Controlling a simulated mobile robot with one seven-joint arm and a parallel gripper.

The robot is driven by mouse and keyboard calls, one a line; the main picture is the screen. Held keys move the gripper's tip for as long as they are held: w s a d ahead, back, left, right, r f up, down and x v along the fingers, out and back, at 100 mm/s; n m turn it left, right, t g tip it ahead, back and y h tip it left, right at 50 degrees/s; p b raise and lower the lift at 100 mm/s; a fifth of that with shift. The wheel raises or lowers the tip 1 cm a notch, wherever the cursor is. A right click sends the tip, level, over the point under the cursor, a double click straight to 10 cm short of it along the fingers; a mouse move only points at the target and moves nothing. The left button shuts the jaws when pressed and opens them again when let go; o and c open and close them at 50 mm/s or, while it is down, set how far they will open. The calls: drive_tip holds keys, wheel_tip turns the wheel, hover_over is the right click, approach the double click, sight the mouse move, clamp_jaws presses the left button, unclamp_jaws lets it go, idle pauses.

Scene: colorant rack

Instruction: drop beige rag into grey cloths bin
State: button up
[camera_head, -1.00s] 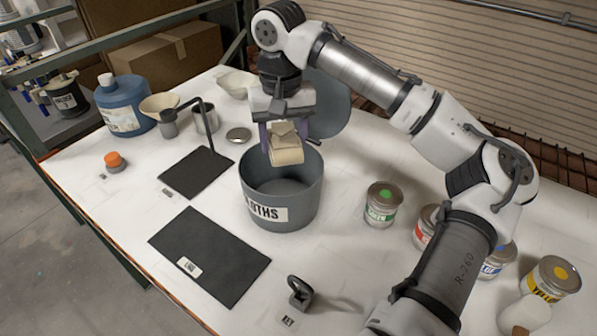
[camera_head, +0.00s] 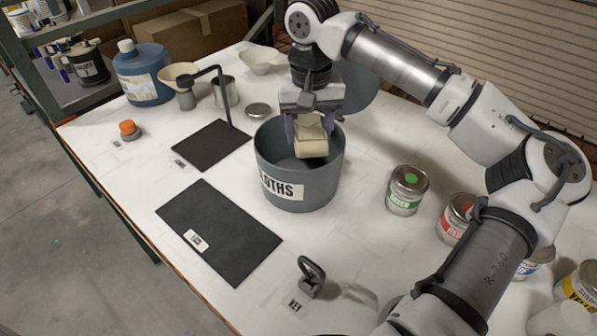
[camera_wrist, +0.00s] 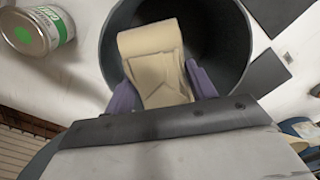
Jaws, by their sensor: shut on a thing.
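My gripper (camera_head: 309,128) points down over the open grey cloths bin (camera_head: 297,187), which stands upright on the white table with a label reading "LOTHS" in view. The gripper is shut on the folded beige rag (camera_head: 312,140). The rag hangs at the mouth of the bin, in front of its far inner wall. In the wrist view the rag (camera_wrist: 157,62) is between the two purple fingers, with the dark inside of the bin (camera_wrist: 215,40) behind it. The bin's grey lid (camera_head: 360,90) stands up behind it, partly hidden by my arm.
A can with a green dot (camera_head: 407,190) stands right of the bin; red, blue and yellow cans are farther right. Black mats (camera_head: 220,232) lie at left. A dark handled weight (camera_head: 311,277) is in front. A blue jug (camera_head: 143,72) stands at the back left.

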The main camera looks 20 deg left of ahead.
drive_tip(key=o, duration=1)
drive_tip(key=shift+o, duration=0.2)
wheel_tip(320, 180, up, 14)
drive_tip(key=b, duration=0.1)
